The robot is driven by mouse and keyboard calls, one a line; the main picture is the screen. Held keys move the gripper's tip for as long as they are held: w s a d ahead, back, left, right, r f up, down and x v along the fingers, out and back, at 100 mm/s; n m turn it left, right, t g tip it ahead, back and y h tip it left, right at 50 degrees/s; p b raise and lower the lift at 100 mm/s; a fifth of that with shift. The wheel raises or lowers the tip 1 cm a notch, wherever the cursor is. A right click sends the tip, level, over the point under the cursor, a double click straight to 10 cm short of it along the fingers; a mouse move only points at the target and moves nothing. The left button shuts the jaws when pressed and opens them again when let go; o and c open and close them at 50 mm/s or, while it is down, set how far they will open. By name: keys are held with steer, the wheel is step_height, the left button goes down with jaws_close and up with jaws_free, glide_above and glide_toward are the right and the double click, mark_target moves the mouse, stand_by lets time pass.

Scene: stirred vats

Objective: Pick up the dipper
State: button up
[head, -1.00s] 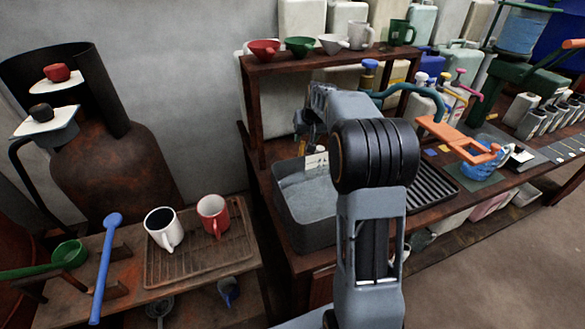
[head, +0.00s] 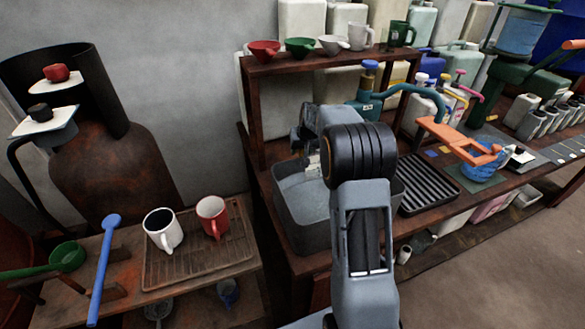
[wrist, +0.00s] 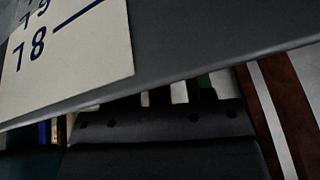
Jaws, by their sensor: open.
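A green dipper (head: 67,256) with a round cup lies at the lower left, its long handle reaching to the picture's left edge. A long blue-handled tool (head: 103,268) lies beside it; I cannot tell what its lower end is. My gripper (head: 312,160) is far to the right of both, over the grey basin, and mostly hidden by my arm. In the wrist view, the dark gripper body (wrist: 160,140) fills the bottom, near a grey surface with a white label (wrist: 70,38) reading 18. It is open and holds nothing visible. The dipper is not in the wrist view.
A white mug (head: 163,230) and a red mug (head: 212,216) stand on a rack (head: 190,272) right of the dipper. The grey basin (head: 290,205) stands on the right-hand bench. A rusty vessel (head: 110,175) stands behind the dipper. A shelf (head: 310,60) holds cups.

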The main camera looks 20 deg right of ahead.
steer(key=shift+c, duration=0.5)
jaws_close()
steer(key=shift+r, duration=0.1)
